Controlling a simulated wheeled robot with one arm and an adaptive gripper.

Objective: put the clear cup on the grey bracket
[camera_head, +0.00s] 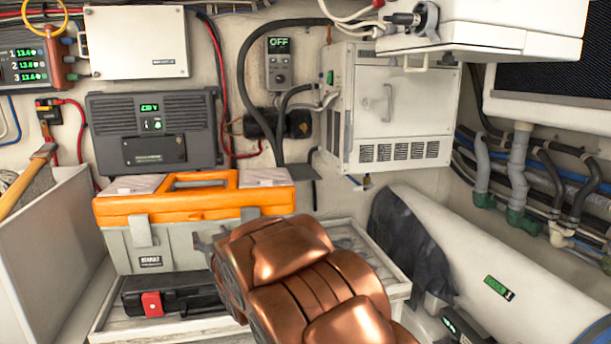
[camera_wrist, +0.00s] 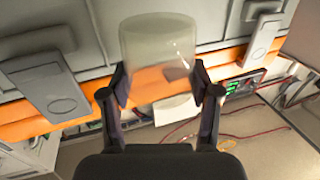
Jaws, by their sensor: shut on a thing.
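The clear cup (camera_wrist: 158,45) shows in the wrist view as a see-through cylinder between the two dark fingers. My gripper (camera_wrist: 160,84) is shut on it, one finger on each side of its wall. The grey and orange toolbox shows through and behind the cup. In the head view my copper-coloured arm covers the middle front, and the cup is not visible there. A small dark grey plate (camera_head: 301,172) on the back wall, below the cables, may be the grey bracket; I cannot tell for certain.
A white cabinet (camera_head: 400,110) hangs at the back right. A white cylinder (camera_head: 470,250) lies at the right. Cables run down the wall.

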